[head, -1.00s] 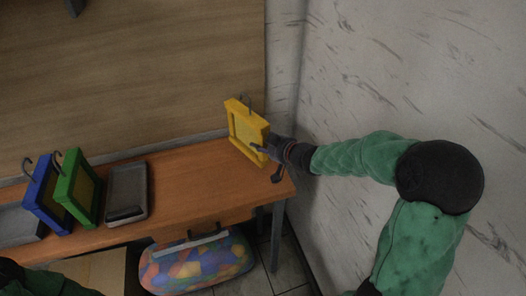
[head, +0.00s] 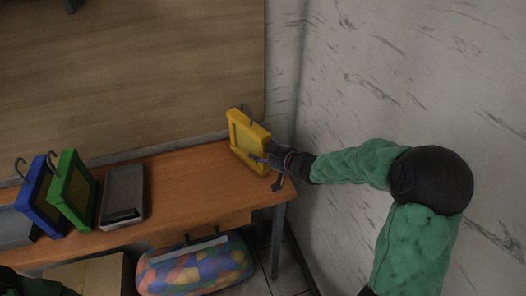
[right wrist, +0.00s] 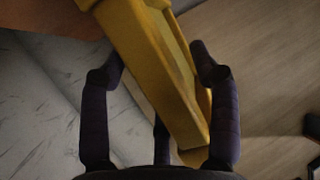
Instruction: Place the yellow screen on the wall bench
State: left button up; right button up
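The yellow screen (head: 246,143) is upright and slightly turned at the right end of the wooden wall bench (head: 190,190), near the wall corner. No clear gap shows between its lower edge and the bench top. My right gripper (head: 266,162) is at its lower right side. In the right wrist view the yellow screen (right wrist: 150,65) runs slantwise between the dark fingers of my right gripper (right wrist: 160,60), whose tips are close against both sides. The exact contact is partly hidden.
A blue screen (head: 42,200) and a green screen (head: 72,190) lean at the left of the bench, beside a grey tray (head: 122,196). A colourful bag (head: 195,266) lies under the bench. The bench top between tray and yellow screen is clear.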

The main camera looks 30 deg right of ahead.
jog(key=shift+r, duration=0.1)
jog(key=shift+s+r, duration=0.1)
jog(key=shift+r, duration=0.1)
jog(key=p+v, duration=0.5)
jog(key=v, duration=0.6)
jog(key=shift+s, duration=0.35)
